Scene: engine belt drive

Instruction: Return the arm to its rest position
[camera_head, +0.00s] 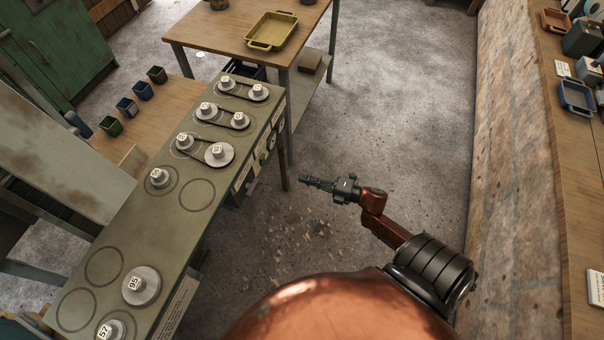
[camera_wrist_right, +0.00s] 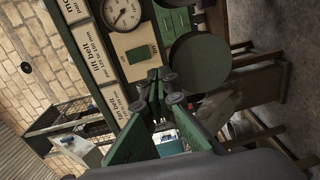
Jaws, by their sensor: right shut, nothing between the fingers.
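My right gripper (camera_head: 305,181) is in the head view, right of the green bench (camera_head: 95,238) and over bare floor. It is shut and empty, and it points left toward the bench's front side without touching it. In the right wrist view its fingers (camera_wrist_right: 168,88) are together, in front of a panel with a round gauge (camera_wrist_right: 122,12) and a lift belt label (camera_wrist_right: 103,45). My left gripper is not in view.
The bench carries several grey pulleys, including a large one (camera_head: 141,286); dark belts loop around pairs at its far end. A wooden table (camera_head: 215,30) with a yellow tray (camera_head: 272,30) stands behind. A brick wall (camera_head: 510,150) and wooden counter (camera_head: 582,220) lie right.

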